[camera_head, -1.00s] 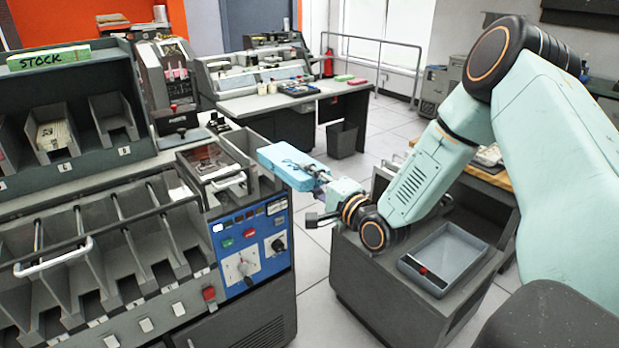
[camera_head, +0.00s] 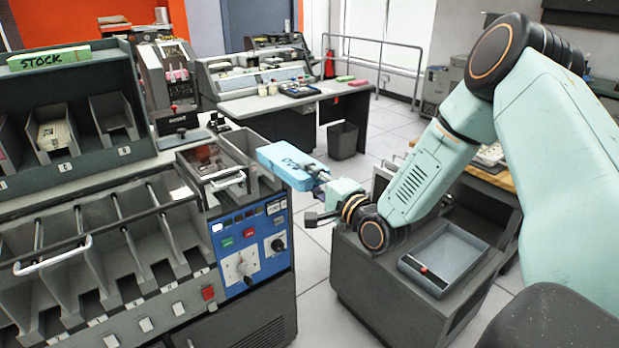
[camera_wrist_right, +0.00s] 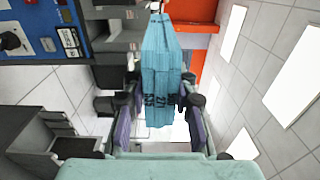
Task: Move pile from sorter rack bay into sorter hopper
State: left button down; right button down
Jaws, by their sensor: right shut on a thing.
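My right gripper (camera_head: 321,181) is shut on a blue pile of cards (camera_head: 285,166) with dark marks on its edge. In the right wrist view the pile (camera_wrist_right: 161,75) sits between the two fingers and points away from the wrist. The pile is held in the air beside the right end of the sorter. The sorter hopper (camera_head: 262,183) appears as a grey open bin at the top right of the sorter, just left of and partly behind the pile. The sorter rack (camera_head: 100,169) has several bays at the upper left. My left gripper is not seen.
The sorter's blue control panel (camera_head: 251,245) lies below the hopper. A clear-lidded unit (camera_head: 213,163) with a handle stands left of the hopper. A grey cart with a tray (camera_head: 447,258) stands under my right arm. Open floor lies between sorter and cart.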

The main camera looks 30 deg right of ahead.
jog(key=shift+d, duration=0.1)
jog(key=shift+w, duration=0.1)
dwell(0.3)
jog(key=shift+w, duration=0.15)
jog(key=shift+w+b, duration=0.45)
jog(key=shift+b, duration=0.25)
jog(key=shift+w+a+b, duration=0.25)
jog(key=shift+w+b, duration=0.35)
jog(key=shift+w, duration=0.4)
jog(key=shift+d, duration=0.15)
